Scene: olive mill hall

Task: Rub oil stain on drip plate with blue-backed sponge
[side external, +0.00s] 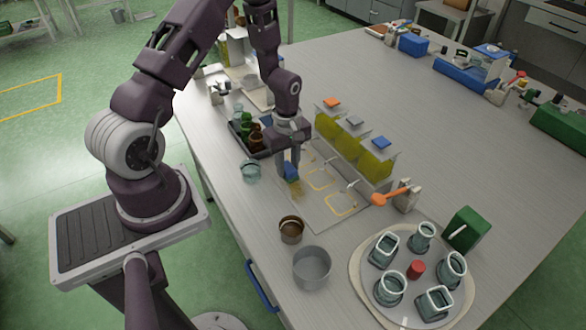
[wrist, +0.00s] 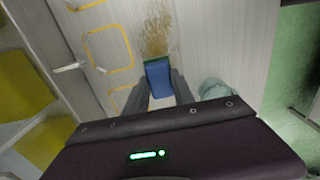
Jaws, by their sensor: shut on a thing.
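My gripper (side external: 290,166) is shut on the blue-backed sponge (side external: 291,173) and points down over the near-left end of the drip plate (side external: 325,211). In the wrist view the sponge's blue back (wrist: 158,78) shows between my fingers (wrist: 159,90), with a dark green edge at its far side. The brownish-yellow oil stain (wrist: 157,30) spreads on the pale plate just beyond the sponge. It also shows below the sponge in the side view (side external: 297,188). The sponge's underside is hidden, and I cannot tell whether it touches the plate.
Oil tanks (side external: 352,140) with orange, grey and blue lids stand behind the plate, with taps over it. A glass beaker (side external: 251,174) stands left of my gripper. A brown pot (side external: 291,230), a metal bowl (side external: 312,270) and a round tray (side external: 361,262) of jars are nearer the camera.

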